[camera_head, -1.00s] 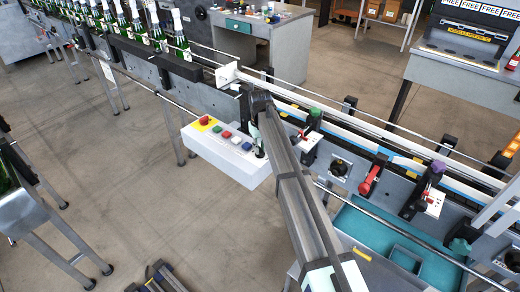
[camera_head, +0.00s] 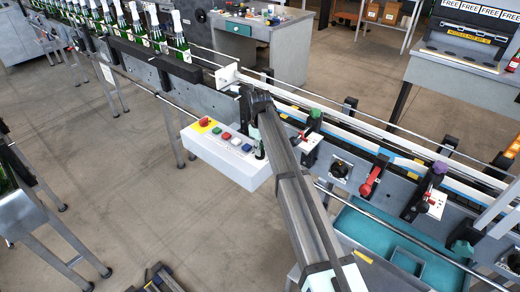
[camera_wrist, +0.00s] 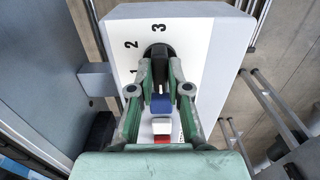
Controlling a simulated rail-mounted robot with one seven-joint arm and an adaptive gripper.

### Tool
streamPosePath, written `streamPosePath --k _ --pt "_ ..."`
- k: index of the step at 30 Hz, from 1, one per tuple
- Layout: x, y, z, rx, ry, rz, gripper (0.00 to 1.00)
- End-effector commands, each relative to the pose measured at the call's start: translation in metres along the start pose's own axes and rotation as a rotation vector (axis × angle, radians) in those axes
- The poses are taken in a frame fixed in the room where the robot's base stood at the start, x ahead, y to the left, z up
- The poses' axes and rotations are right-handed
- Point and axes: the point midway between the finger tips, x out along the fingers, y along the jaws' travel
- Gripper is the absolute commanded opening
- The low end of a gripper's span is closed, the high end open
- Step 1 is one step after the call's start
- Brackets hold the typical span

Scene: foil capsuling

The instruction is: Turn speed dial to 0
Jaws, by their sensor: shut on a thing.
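The speed dial (camera_wrist: 158,49) is a round black knob on the white control box (camera_wrist: 122,62). The numbers 1, 2 and 3 are printed around it, with 3 beyond its far side. My gripper (camera_wrist: 160,70), with green and grey fingers, is shut on the dial. Its fingertips cover part of the knob, and I cannot tell which number it points to. In the camera_head view the control box (camera_head: 212,157) hangs on the near side of the conveyor.
A red button (camera_head: 204,122) on a yellow plate and several coloured buttons sit left of the gripper on the box. Blue (camera_wrist: 161,104) and red (camera_wrist: 162,140) buttons lie near the fingers. Green bottles (camera_head: 181,40) stand on the conveyor. Open floor lies in front.

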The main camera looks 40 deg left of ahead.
Motion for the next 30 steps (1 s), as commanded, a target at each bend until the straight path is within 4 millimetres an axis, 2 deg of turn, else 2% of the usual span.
streamPosePath --k 6,7,8,9,20,26,30 --pt "0.000 0.000 0.000 -0.002 0.001 0.000 0.00" --pt "0.000 0.000 0.000 -0.002 0.001 0.000 0.27" --pt "0.000 0.000 0.000 -0.002 0.001 0.000 0.38" --pt "0.000 0.000 0.000 -0.002 0.001 0.000 0.42" --pt "-0.004 0.000 0.000 0.000 0.001 0.001 0.42" --pt "-0.026 0.000 -0.001 0.000 0.001 0.001 0.42" --pt "-0.053 0.000 -0.001 -0.001 0.002 0.001 0.42"
